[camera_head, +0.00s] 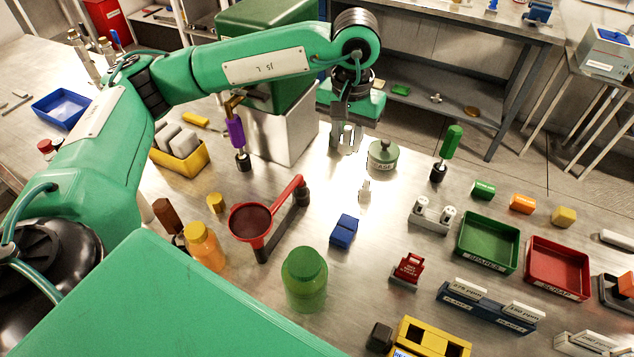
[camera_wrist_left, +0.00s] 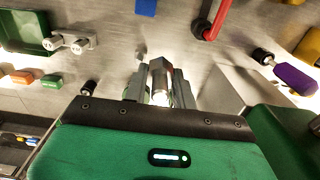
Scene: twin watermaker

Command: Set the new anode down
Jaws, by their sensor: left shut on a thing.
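My left gripper (camera_head: 347,140) is shut on a small silvery piece, which looks like the new anode (camera_wrist_left: 160,72). In the left wrist view the gripper (camera_wrist_left: 160,88) has its fingers on either side of this metallic, faceted piece. In the head view the fingers point down over the far edge of the bench, left of the grease pot (camera_head: 382,157); they hide most of the piece. I cannot tell its exact height above the bench. My right gripper is not in view.
A small pale fitting (camera_head: 364,190) stands just in front of the gripper. A green SPARES tray (camera_head: 487,243) and red SCRAP tray (camera_head: 557,268) lie right, beside a white two-post holder (camera_head: 432,215).

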